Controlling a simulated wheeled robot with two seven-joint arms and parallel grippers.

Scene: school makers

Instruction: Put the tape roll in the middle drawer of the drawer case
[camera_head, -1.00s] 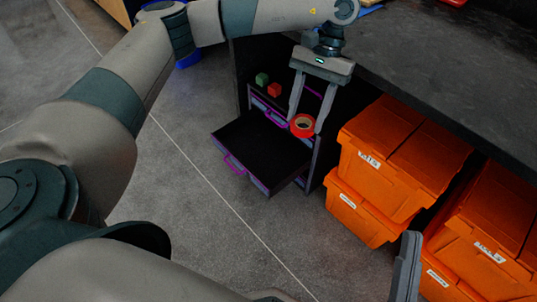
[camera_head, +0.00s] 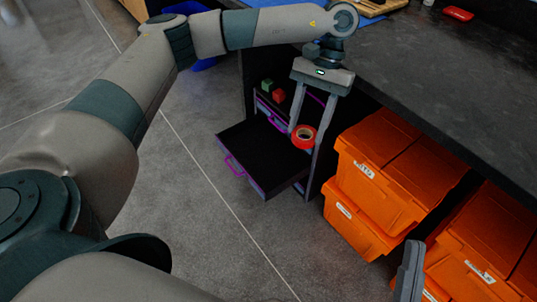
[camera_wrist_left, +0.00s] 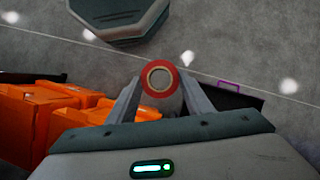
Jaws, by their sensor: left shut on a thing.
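The red tape roll (camera_head: 304,137) with a pale core is held between the fingertips of my left gripper (camera_head: 305,132), which points down. It also shows between the fingers in the left wrist view (camera_wrist_left: 159,79). The drawer case (camera_head: 310,170) stands under the bench, and one drawer (camera_head: 258,157) with a purple handle is pulled far out. Its dark inside looks empty. The roll appears over or beside its back right part; the height gap is unclear. A single finger of my right gripper (camera_head: 408,270) shows at the bottom right.
Green (camera_head: 267,85) and red (camera_head: 279,95) blocks sit in an upper part of the case, above another purple handle (camera_head: 277,123). Stacked orange bins (camera_head: 395,160) stand close to the right. The dark bench top (camera_head: 440,70) overhangs them. The floor left of the drawer is clear.

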